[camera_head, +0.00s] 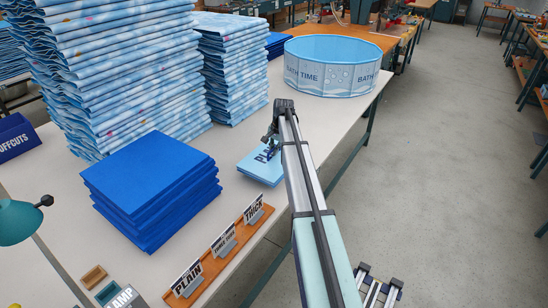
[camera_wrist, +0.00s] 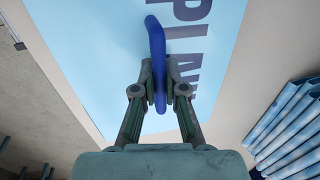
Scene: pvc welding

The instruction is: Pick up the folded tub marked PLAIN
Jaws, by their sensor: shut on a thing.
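The folded tub (camera_head: 256,172) is a flat, light blue piece lying near the right edge of the table, with dark letters "PLA" showing. In the wrist view the light blue tub (camera_wrist: 110,60) fills much of the picture, with part of the lettering to the right. My gripper (camera_head: 270,141) is over the tub in the head view. In the wrist view my gripper (camera_wrist: 160,95) is shut on an upright dark blue tab (camera_wrist: 157,50) that stands out from the tub. My arm hides part of the tub and lettering in the head view.
Tall stacks of patterned blue sheets (camera_head: 130,70) stand at the left and back. A dark blue sheet pile (camera_head: 150,185) lies nearer, left of the tub. Signs PLAIN (camera_head: 186,279) and THICK (camera_head: 253,210) stand at the front edge. A round BATH TIME tub (camera_head: 333,70) stands behind.

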